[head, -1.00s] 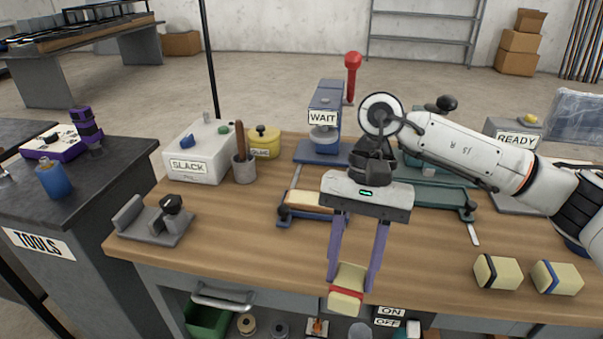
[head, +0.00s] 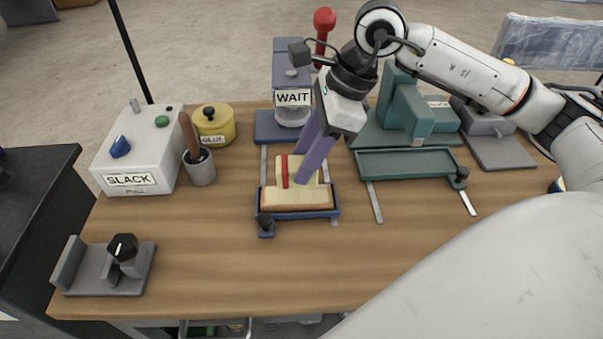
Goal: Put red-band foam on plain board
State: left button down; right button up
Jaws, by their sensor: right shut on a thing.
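The red-band foam (head: 284,173) is a cream block with a red stripe. My right gripper (head: 299,168) is shut on it, its purple fingers reaching down from the upper right. The foam is over the back part of the plain tan board (head: 297,199), which lies in the blue tray (head: 337,212). I cannot tell whether the foam touches the board or is just above it. The near finger hides part of the foam. My left gripper is not in view.
The blue WAIT press (head: 292,97) stands just behind the tray. A green tray (head: 405,165) with a green press is to the right. The SLACK box (head: 133,150), a grey cup (head: 200,168) and a yellow pot (head: 213,130) are left. The front middle bench is clear.

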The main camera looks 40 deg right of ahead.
jog(key=shift+f, duration=2.25)
jog(key=o, duration=1.1)
jog(key=shift+f, duration=0.1)
jog(key=v, duration=1.2)
jog(key=shift+a, duration=0.1)
